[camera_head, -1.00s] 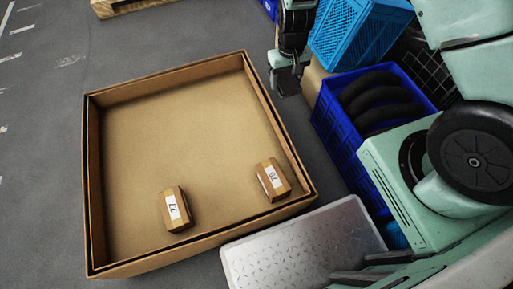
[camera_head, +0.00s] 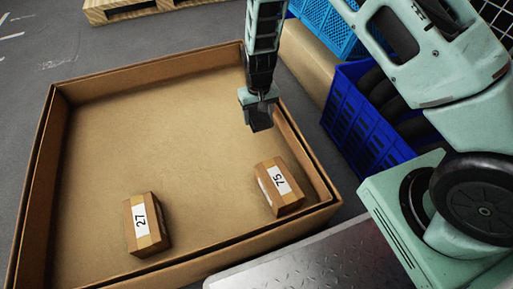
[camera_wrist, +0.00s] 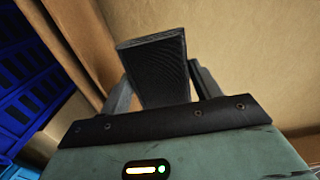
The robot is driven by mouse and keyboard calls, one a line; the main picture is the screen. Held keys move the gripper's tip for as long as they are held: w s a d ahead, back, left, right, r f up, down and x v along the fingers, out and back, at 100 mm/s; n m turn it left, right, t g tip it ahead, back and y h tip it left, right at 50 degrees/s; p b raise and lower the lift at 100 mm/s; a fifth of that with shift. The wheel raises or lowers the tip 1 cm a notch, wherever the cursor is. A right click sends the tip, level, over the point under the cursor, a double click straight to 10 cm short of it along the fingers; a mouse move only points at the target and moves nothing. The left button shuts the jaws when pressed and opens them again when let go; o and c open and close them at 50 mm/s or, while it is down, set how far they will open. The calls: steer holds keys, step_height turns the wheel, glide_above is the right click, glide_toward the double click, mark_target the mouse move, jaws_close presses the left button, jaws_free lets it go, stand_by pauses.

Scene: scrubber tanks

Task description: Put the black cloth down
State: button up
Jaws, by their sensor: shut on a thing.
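My gripper (camera_head: 258,108) hangs over the right side of a large open cardboard box. It is shut on the black cloth (camera_head: 262,120), which shows as a small dark piece below the fingers. In the wrist view the black cloth (camera_wrist: 155,70) is a flat, ribbed dark piece held upright between the two fingers. The cardboard box (camera_head: 60,160) has a wide bare floor below the cloth. The cloth appears apart from the floor.
Inside the box, a small carton marked 27 (camera_head: 146,224) lies at front left and one marked 75 (camera_head: 279,186) at front right. The floor's middle and back are clear. A blue crate (camera_head: 352,125) with dark rolls stands right of the box. A metal plate (camera_head: 310,258) lies in front.

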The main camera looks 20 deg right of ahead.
mark_target(257, 141)
step_height(257, 141, down, 11)
steer(key=b, duration=0.7)
steer(key=shift+a+r, duration=0.1)
steer(key=shift+r, duration=0.15)
steer(key=o, duration=1)
steer(key=shift+o, duration=0.2)
